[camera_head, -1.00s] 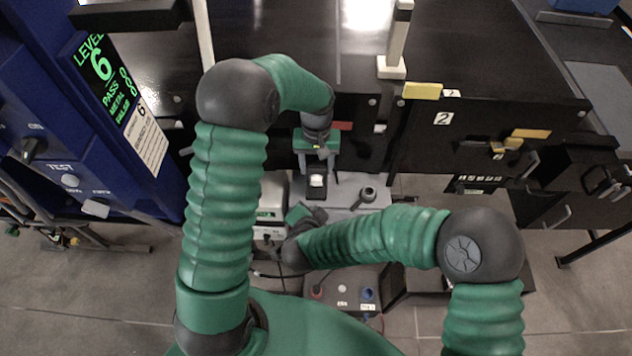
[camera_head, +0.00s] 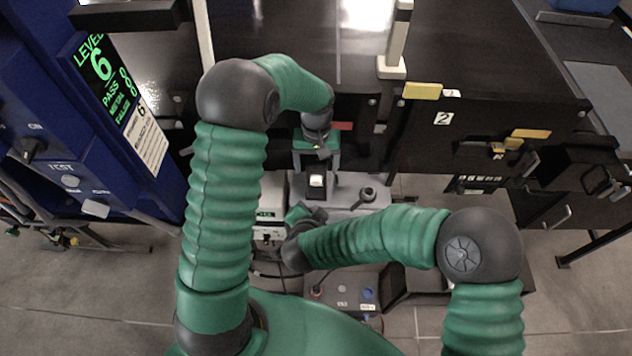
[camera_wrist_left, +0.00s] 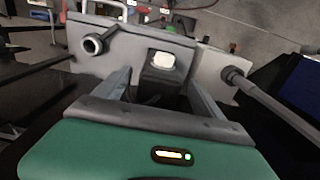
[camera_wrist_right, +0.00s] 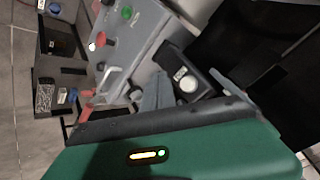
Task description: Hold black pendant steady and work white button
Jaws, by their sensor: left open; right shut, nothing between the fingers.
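The black pendant (camera_head: 315,192) with its white button (camera_head: 316,181) stands near the grey panel, below my left gripper (camera_head: 316,168). In the left wrist view the pendant (camera_wrist_left: 160,84) and button (camera_wrist_left: 162,61) sit between the two open fingers of my left gripper (camera_wrist_left: 163,90), with gaps visible at the sides. My right gripper (camera_head: 312,213) is shut and empty, just below the pendant in the head view. In the right wrist view its closed fingertips (camera_wrist_right: 160,80) are beside the pendant (camera_wrist_right: 178,66), left of the white button (camera_wrist_right: 188,84); contact cannot be told.
A grey panel (camera_head: 345,200) with a dark round knob (camera_head: 367,194) is close to the right of the pendant. The black conveyor cabinet (camera_head: 430,150) stands behind. In the right wrist view, red and green buttons (camera_wrist_right: 125,12) are near.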

